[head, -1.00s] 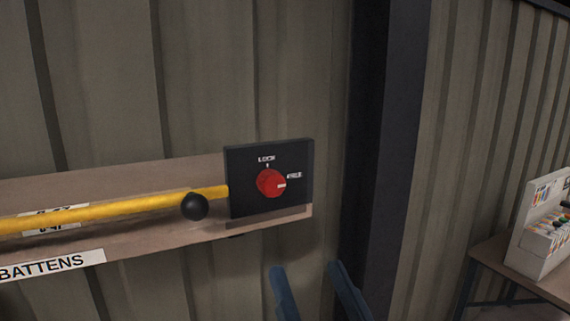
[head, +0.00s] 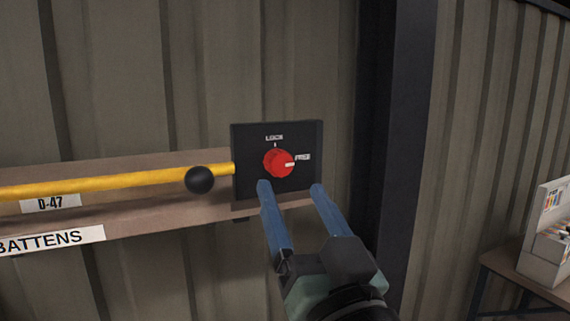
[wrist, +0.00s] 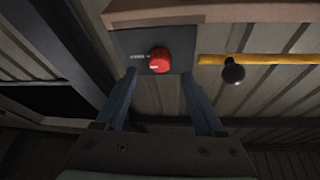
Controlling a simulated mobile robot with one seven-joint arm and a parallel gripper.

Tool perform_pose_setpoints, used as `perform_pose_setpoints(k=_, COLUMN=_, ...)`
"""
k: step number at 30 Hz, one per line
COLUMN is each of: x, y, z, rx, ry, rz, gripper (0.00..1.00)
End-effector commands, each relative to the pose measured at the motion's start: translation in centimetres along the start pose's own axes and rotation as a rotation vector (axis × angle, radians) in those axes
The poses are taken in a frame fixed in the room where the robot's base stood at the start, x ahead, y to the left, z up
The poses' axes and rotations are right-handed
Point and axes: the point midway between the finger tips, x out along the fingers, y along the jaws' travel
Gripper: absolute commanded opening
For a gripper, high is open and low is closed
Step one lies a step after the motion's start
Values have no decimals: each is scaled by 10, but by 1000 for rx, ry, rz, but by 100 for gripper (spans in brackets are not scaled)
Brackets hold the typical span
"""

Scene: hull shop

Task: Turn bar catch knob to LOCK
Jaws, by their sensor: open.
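The red bar catch knob (head: 278,163) sits on a black plate (head: 248,183) with LOCK printed above it and FREE to its right. Its white mark points right, at FREE. My gripper (head: 290,188) is open and empty, its two blue fingers below and in front of the knob, apart from it. In the wrist view the red knob (wrist: 159,60) lies ahead, between the lines of the two fingers (wrist: 160,80). A yellow bar (head: 110,184) with a black ball (head: 199,179) runs into the left side of the plate.
A wooden board with a D-47 tag (head: 50,204) and a BATTENS label (head: 50,241) runs behind the bar along the corrugated wall. A dark post (head: 395,150) stands to the right. A white box (head: 548,245) sits on a table at far right.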

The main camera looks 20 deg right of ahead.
Motion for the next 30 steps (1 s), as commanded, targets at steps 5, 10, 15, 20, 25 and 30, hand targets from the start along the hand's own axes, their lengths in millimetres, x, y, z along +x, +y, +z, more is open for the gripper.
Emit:
perform_pose_setpoints(k=5, x=32, y=-1, z=-4, rx=1, ry=-1, rz=-2, gripper=71)
perform_pose_setpoints(k=10, x=45, y=-1, z=-1, rx=-1, ry=0, rz=-1, gripper=71)
perform_pose_setpoints(k=15, x=47, y=0, z=0, rx=-1, ry=0, rz=0, gripper=71)
perform_pose_setpoints(k=20, x=47, y=0, z=0, rx=-1, ry=0, rz=0, gripper=71)
perform_pose_setpoints(k=25, x=47, y=0, z=0, rx=-1, ry=0, rz=0, gripper=40)
perform_pose_setpoints(k=30, x=47, y=0, z=0, rx=-1, ry=0, rz=0, gripper=9)
